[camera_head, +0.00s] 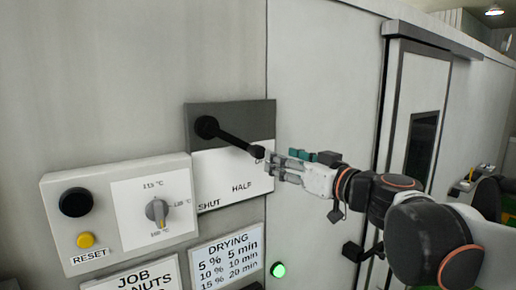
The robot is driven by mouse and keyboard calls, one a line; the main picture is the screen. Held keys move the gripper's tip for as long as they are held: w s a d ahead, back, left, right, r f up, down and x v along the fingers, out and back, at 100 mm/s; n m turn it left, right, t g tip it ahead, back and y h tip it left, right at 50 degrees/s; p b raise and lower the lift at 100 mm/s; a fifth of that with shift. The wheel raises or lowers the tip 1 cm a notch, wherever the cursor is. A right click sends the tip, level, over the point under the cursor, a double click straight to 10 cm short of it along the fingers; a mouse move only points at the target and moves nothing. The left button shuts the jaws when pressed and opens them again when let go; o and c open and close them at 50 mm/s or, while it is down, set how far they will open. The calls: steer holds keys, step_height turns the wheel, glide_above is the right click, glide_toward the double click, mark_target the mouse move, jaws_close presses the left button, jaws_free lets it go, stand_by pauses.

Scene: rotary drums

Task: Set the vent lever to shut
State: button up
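The vent lever (231,139) is a black bar with a round pivot at its upper left, on a grey and white plate (222,167). It slants down to the right, and its knob lies at the plate's right edge by a mostly covered label. The HALF label (242,187) is below the knob and the SHUT label (209,203) is at the plate's lower left. My gripper (272,165) comes in from the right, its fingertips close beside the knob. I cannot tell whether they touch it or how far apart they are.
A control box (122,212) with a black button, a yellow reset button and a temperature dial stands left of the plate. A drying chart (226,257) and a green light (278,269) are below. A door with a dark window (421,143) is at the right.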

mark_target(261, 153)
steer(key=p+x, duration=0.1)
steer(key=x, duration=1)
steer(key=shift+p, duration=0.4)
jaws_close()
